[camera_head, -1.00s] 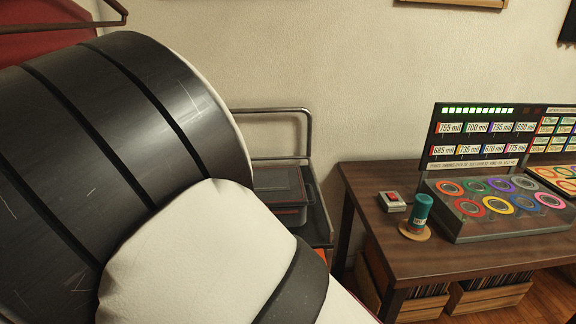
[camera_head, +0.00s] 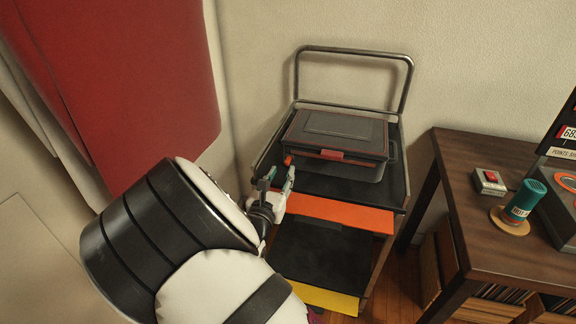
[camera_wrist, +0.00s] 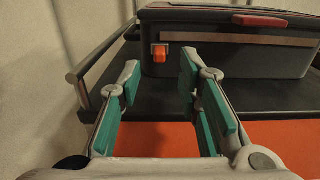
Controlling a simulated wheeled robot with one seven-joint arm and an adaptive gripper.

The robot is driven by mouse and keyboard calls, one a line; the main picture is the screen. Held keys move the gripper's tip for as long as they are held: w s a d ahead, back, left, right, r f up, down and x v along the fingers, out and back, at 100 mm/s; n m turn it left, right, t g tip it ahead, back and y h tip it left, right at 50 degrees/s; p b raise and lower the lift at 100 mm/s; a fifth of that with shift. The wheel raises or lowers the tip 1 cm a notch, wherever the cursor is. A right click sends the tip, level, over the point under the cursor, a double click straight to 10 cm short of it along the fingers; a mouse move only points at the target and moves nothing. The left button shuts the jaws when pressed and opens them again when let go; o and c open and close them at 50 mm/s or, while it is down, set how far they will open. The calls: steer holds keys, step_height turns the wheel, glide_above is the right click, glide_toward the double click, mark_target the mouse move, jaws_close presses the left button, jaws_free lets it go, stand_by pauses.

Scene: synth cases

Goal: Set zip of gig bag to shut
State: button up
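The gig bag (camera_head: 335,136) is a dark, box-like case with red trim, lying on the top shelf of a cart. In the wrist view its front side (camera_wrist: 225,55) faces me, with a red handle (camera_wrist: 260,18) near the upper edge. A small orange tab (camera_wrist: 160,54), which looks like the zip pull, is at the left of the front; it also shows in the head view (camera_head: 288,160). My gripper (camera_wrist: 160,82) is open and empty. Its teal-padded fingers point at the case, with the orange tab beyond the gap between them, apart from it.
The cart has a black top shelf (camera_wrist: 190,105), an orange front panel (camera_head: 335,214) and a metal rail (camera_head: 355,50) behind. A red hanging (camera_head: 130,90) is at the left. A wooden table (camera_head: 470,215) on the right holds a red-buttoned box and a teal canister.

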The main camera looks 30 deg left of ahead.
mark_target(286, 164)
steer(key=x, duration=0.5)
steer(key=shift+w+a+b, duration=0.1)
steer(key=shift+w+b, duration=0.25)
steer(key=shift+c, duration=0.3)
jaws_close()
